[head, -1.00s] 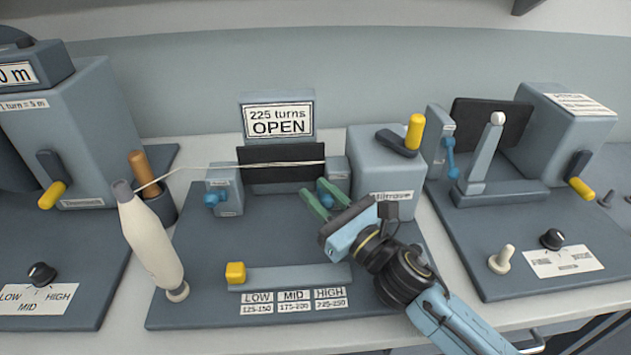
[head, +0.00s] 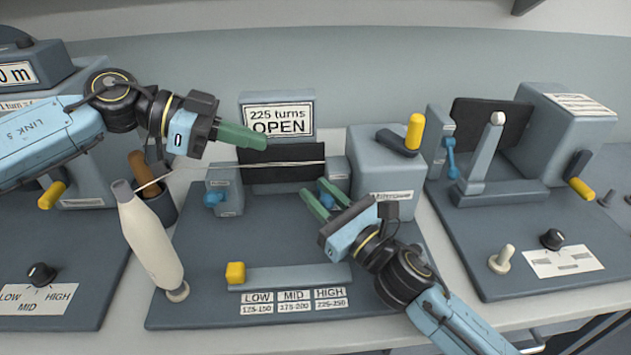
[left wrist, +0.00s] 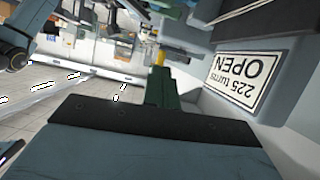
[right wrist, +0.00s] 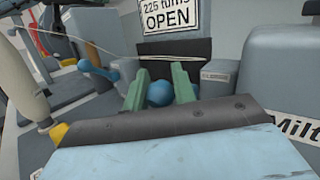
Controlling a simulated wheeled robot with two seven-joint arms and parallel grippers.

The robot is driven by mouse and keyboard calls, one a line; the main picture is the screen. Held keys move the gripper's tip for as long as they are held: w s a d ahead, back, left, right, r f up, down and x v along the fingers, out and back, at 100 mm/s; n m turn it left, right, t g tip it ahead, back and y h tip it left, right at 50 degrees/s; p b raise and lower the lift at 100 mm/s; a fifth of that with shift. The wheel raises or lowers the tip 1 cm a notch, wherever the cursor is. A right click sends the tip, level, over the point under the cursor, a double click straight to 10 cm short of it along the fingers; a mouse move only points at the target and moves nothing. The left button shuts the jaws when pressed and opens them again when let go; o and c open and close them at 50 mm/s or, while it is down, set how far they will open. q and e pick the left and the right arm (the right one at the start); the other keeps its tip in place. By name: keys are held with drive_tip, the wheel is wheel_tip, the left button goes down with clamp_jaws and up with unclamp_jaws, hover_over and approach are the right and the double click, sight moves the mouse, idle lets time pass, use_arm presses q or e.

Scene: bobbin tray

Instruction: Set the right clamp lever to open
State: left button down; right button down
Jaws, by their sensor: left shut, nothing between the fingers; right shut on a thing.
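The right clamp (head: 339,170) is a small grey block at the right end of the dark plate behind the middle board. Its lever has a blue knob (right wrist: 159,94), which the right wrist view shows between the green fingers. My right gripper (head: 322,195) is shut on this lever; the fingers mostly hide it in the head view. The left clamp (head: 228,180) has a blue knob (head: 214,198) at its left. My left gripper (head: 264,141) is shut and empty, in front of the lower edge of the sign (head: 278,118) reading "225 turns OPEN".
A cream bobbin-like cone (head: 150,240) stands at the left, with a pale thread running from its top towards the clamps. A yellow-knobbed slider (head: 235,272) lies in front. A grey box with a yellow-handled crank (head: 414,133) stands right of the right clamp.

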drive_tip(key=shift+f, duration=0.3)
drive_tip(key=shift+s, duration=0.1)
use_arm(q)
drive_tip(key=s+d+f, duration=0.2)
drive_tip(key=d+f, duration=0.6)
drive_tip(key=d, duration=0.2)
drive_tip(key=shift+g, duration=0.4)
drive_tip(key=shift+f, duration=0.15)
